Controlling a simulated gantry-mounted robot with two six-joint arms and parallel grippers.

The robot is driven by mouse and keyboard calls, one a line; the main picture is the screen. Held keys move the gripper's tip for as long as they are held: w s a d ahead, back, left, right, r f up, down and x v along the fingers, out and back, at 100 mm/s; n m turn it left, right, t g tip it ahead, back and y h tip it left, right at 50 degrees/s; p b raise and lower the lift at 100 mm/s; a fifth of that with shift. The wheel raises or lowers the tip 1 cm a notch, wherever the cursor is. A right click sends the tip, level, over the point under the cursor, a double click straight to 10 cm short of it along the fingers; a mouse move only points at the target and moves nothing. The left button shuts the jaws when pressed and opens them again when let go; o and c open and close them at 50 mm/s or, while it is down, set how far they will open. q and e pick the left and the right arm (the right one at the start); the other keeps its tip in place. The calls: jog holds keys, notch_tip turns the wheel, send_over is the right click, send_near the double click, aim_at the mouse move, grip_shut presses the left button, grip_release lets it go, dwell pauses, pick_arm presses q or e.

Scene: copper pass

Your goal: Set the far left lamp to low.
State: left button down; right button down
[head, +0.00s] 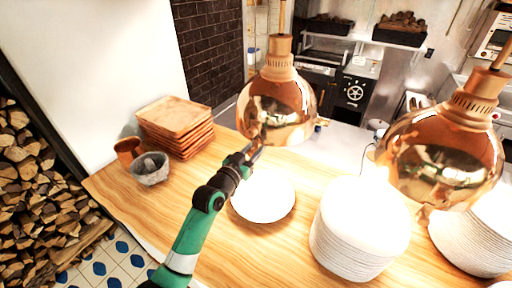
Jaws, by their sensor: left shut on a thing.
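The far left lamp (277,100) is a shiny copper dome hanging on a rod in the upper middle of the head view. My left gripper (254,149) reaches up from below to the lamp's lower left edge. It is shut on a small part at that edge, probably the lamp's knob; the fingers hide most of it. The lamp's setting cannot be read from here. My right gripper is not in view.
A second copper lamp (445,150) hangs at right. Below are a bright white plate (264,198), plate stacks (350,245), stacked wooden trays (176,124) and a grey bowl (150,170) on the wooden counter (130,210). Firewood (35,180) is at left.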

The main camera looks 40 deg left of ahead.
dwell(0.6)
pick_arm(q)
notch_tip(320, 180, down, 9)
jog(key=b, duration=0.7)
jog(key=shift+b, duration=0.3)
jog(key=c, duration=0.8)
grip_release()
jog(key=shift+c, duration=0.2)
jog(key=shift+o, duration=1)
jog(key=shift+r, duration=0.2)
jog(key=shift+s, duration=0.1)
